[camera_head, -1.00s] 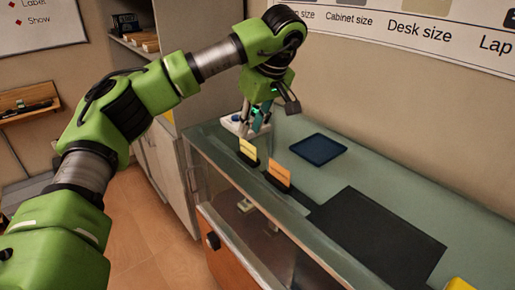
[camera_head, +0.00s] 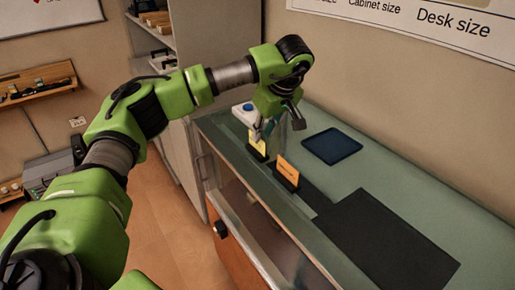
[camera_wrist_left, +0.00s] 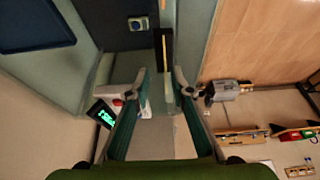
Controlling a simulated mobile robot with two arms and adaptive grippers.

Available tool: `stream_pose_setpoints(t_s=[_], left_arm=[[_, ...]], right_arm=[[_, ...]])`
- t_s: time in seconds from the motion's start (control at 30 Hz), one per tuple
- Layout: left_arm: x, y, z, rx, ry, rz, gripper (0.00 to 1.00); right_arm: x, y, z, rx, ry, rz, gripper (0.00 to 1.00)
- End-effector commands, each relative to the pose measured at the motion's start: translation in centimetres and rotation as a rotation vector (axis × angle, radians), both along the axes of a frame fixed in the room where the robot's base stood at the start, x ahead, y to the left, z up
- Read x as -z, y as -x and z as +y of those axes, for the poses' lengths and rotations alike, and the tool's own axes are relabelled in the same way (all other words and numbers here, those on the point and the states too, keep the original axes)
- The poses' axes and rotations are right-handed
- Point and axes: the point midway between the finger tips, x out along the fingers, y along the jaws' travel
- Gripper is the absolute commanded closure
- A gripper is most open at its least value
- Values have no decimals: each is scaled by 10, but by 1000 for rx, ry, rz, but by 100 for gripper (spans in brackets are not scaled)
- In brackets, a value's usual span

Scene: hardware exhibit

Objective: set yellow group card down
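The yellow card (camera_head: 258,143) stands upright in a small dark holder on the green counter (camera_head: 372,172). My left gripper (camera_head: 266,131) points down right at this card and partly covers it in the head view. In the left wrist view, the fingers of my left gripper (camera_wrist_left: 163,75) are apart. The thin yellow edge of the card (camera_wrist_left: 165,52) shows in the gap, touching neither finger visibly. An orange card (camera_head: 288,169) stands in its own dark holder just in front and to the right. My right gripper is not in view.
A dark blue tray (camera_head: 332,146) lies on the counter behind the cards. A large black mat (camera_head: 385,240) covers the near right part.

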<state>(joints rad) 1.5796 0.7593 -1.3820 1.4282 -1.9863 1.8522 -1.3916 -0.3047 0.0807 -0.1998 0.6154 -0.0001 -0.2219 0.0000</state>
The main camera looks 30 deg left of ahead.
Motion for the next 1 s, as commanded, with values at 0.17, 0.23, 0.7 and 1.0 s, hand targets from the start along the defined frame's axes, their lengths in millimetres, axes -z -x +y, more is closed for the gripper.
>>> stream_pose_setpoints(t_s=[0.17,0.23,0.7,1.0], left_arm=[[19,2,16,-3,-2,6,78],[30,1,18,-1,0,5,78],[43,-2,23,-1,-1,2,100],[43,-2,23,0,0,1,100]], right_arm=[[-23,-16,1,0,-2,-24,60],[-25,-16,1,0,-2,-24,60],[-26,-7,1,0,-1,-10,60],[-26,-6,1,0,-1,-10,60]])
